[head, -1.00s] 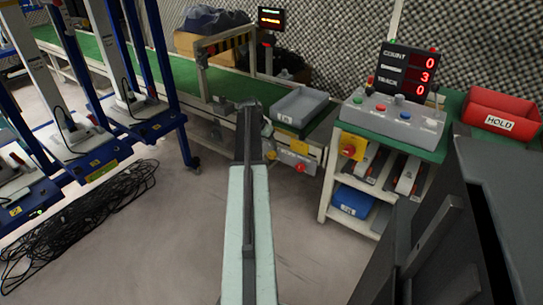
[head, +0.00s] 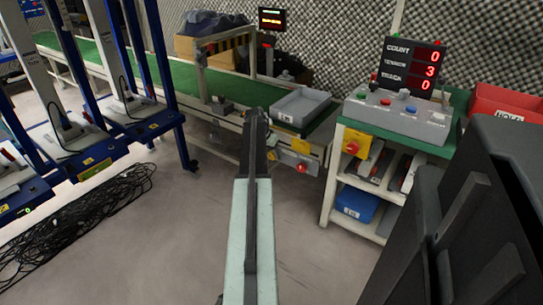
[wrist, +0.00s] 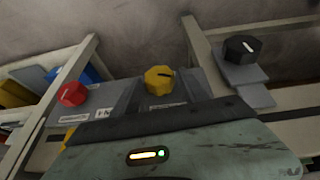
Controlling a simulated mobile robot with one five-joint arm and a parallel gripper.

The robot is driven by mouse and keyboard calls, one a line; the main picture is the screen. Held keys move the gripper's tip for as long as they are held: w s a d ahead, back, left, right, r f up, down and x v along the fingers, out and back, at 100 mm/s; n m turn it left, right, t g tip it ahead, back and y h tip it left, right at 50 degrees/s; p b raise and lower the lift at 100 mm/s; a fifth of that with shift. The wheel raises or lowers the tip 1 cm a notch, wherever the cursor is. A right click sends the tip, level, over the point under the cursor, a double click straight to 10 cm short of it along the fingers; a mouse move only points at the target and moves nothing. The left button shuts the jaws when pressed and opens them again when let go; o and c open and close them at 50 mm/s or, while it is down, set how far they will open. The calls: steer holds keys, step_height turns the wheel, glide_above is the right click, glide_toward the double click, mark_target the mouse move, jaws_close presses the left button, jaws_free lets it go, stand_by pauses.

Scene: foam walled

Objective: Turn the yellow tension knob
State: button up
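The yellow knob (wrist: 158,78) with a dark pointer line sits on a grey panel, near the middle of the wrist view, just beyond the dark front edge of my gripper (wrist: 155,118). A gap to the knob seems to remain, but contact is hard to judge. In the head view my gripper (head: 258,118) is at the end of my arm, by the conveyor's front side. The display (head: 411,68) reads COUNT 0, TENSION 3, TRACK 0. My fingers are not clear enough to show whether they are open or shut.
A red knob (wrist: 72,93) is left of the yellow one and a black knob (wrist: 242,48) right of it. A grey tray (head: 300,106) sits on the conveyor edge. A button box (head: 398,113) stands on the bench at right. Black cables (head: 85,210) lie on the floor.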

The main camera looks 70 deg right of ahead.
jaws_close()
steer(key=shift+s, duration=0.1)
steer(key=shift+s+a+f+m+t+h, duration=0.1)
steer(key=shift+m+t+h, duration=0.05)
steer(key=shift+t, duration=0.4)
steer(key=shift+s+a+f+m+t+h, duration=0.1)
steer(key=shift+m+t+h, duration=0.05)
steer(key=shift+t, duration=0.4)
steer(key=shift+s+f+m+t+h+b, duration=0.15)
steer(key=shift+m+t+h+b, duration=0.15)
steer(key=shift+t+b, duration=0.85)
steer(key=t+h+b, duration=0.1)
steer(key=t+b, duration=0.1)
steer(key=shift+s+f+t+b, duration=0.1)
steer(key=shift+t+b, duration=0.15)
steer(key=shift+b, duration=0.1)
steer(key=shift+m+t+h+b, duration=0.3)
steer(key=shift+m+t+b, duration=0.1)
steer(key=shift+t+b, duration=0.3)
steer(key=shift+r, duration=0.2)
